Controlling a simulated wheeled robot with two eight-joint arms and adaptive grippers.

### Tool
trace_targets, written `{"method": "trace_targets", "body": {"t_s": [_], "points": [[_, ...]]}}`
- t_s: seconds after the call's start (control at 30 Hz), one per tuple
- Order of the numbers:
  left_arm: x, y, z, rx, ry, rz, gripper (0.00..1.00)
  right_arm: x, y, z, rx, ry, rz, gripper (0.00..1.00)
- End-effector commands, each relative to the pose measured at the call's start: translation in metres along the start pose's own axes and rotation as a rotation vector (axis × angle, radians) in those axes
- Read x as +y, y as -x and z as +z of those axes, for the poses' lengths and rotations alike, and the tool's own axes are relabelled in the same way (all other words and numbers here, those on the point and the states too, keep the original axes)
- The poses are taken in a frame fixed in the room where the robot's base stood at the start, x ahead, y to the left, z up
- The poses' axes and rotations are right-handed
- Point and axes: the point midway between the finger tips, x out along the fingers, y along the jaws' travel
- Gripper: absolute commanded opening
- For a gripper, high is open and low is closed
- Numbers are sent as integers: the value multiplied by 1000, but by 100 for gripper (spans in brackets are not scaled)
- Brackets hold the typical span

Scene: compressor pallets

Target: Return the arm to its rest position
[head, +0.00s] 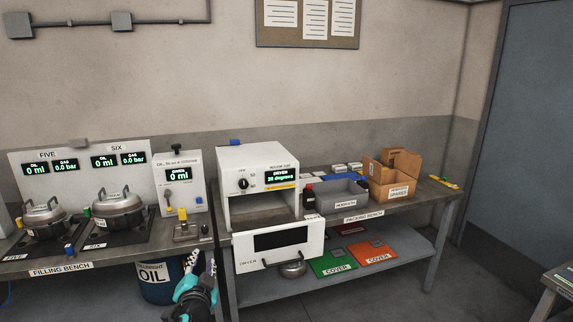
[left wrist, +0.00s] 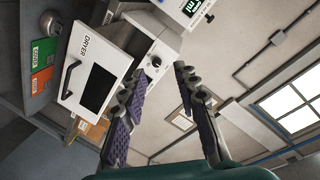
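My left gripper (head: 200,264) shows at the bottom of the head view, its teal and black body pointing up in front of the gap between the two benches. In the left wrist view its two purple-padded fingers (left wrist: 160,82) stand well apart with nothing between them. It is open and empty. It appears apart from the nearby blue oil drum (head: 158,281) and the dryer (head: 258,185). My right gripper is in neither view.
The dryer door (head: 278,243) hangs open at the front of the packing bench (head: 398,207). The filling bench (head: 110,258) with several displays and two round metal vessels is at the left. A grey bin (head: 343,196) and cardboard box (head: 394,180) stand right of the dryer.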

Motion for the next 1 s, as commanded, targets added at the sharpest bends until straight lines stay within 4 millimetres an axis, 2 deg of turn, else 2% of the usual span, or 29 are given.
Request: {"method": "trace_targets", "body": {"t_s": [0.03, 0.07, 0.17, 0.3, 0.4, 0.5, 0.6, 0.67, 1.0], "points": [[-4, 22, 16, -71, 66, 10, 31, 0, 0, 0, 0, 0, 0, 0], [-5, 34, 26, -119, 108, 20, 31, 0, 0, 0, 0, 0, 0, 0], [6, 79, 61, -275, 245, 77, 31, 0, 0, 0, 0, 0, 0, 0], [42, 147, 104, -476, 412, 204, 31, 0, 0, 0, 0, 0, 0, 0], [72, 190, 122, -583, 500, 303, 31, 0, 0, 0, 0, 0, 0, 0], [95, 221, 131, -652, 557, 384, 31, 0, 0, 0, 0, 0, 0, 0], [108, 239, 134, -689, 588, 433, 31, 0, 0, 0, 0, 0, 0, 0], [112, 244, 135, -698, 596, 447, 31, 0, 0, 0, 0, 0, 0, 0], [113, 245, 135, -701, 599, 451, 31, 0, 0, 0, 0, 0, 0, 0]]}}
